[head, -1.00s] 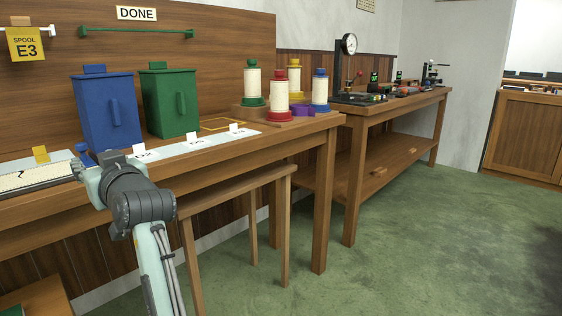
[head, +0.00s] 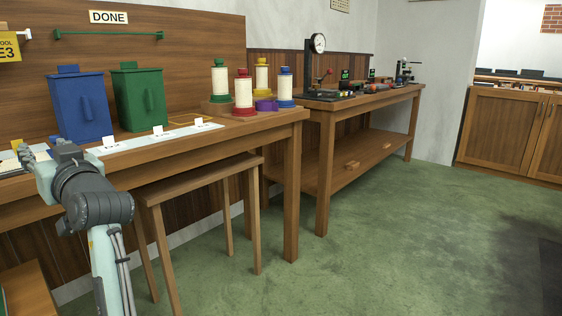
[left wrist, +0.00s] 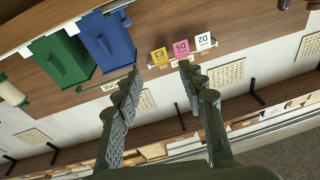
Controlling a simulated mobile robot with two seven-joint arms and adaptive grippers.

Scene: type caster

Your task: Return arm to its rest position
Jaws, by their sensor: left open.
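My left arm comes in at the lower left of the head view. Its gripper (head: 36,153) is in front of the bench edge, near a white strip, and looks small and partly hidden by the wrist. In the left wrist view the two fingers of my left gripper (left wrist: 158,72) are spread apart with nothing between them. That view is upside down, with the wall behind the fingers. My right gripper is in neither view.
A blue bin (head: 80,107) and a green bin (head: 139,98) stand on the bench (head: 200,143), with several spools to their right. A stool (head: 196,180) stands under the bench front. Yellow, pink and white tags hang near the fingers in the wrist view. Green floor at right is clear.

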